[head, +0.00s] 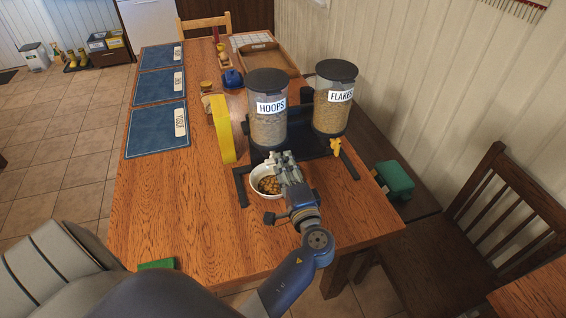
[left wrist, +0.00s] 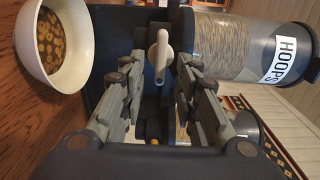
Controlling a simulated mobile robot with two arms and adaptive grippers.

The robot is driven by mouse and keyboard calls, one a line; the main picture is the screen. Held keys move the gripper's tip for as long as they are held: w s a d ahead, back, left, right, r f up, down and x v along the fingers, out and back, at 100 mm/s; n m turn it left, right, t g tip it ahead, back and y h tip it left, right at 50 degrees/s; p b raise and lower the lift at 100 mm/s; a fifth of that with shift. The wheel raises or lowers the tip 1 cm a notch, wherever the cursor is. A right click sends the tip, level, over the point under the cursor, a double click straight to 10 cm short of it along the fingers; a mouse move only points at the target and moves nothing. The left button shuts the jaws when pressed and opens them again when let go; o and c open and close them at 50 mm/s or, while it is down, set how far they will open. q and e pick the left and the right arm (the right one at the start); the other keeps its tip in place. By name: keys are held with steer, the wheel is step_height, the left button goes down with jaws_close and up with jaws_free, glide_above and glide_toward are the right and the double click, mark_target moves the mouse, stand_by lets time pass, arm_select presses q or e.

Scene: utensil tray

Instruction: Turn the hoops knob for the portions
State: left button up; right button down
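The hoops dispenser (head: 268,128) is a clear cylinder with a dark lid, standing on a black stand at the table's middle. It also shows in the left wrist view (left wrist: 225,48). Its pale knob (left wrist: 159,58) lies between the fingers of my left gripper (left wrist: 157,70), with gaps visible on both sides. A white bowl (head: 256,188) with ring-shaped cereal stands below, beside the gripper. The flakes dispenser (head: 331,112) stands to the right, with a yellow knob (head: 336,146). My right gripper is out of view.
A yellow upright piece (head: 222,128) stands left of the hoops dispenser. Blue placemats (head: 150,138) line the left side of the table. A wooden tray (head: 291,72) lies behind. A green item (head: 156,264) is at the front edge.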

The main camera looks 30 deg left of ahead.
arm_select(q)
steer(key=v, duration=0.6)
stand_by(0.4)
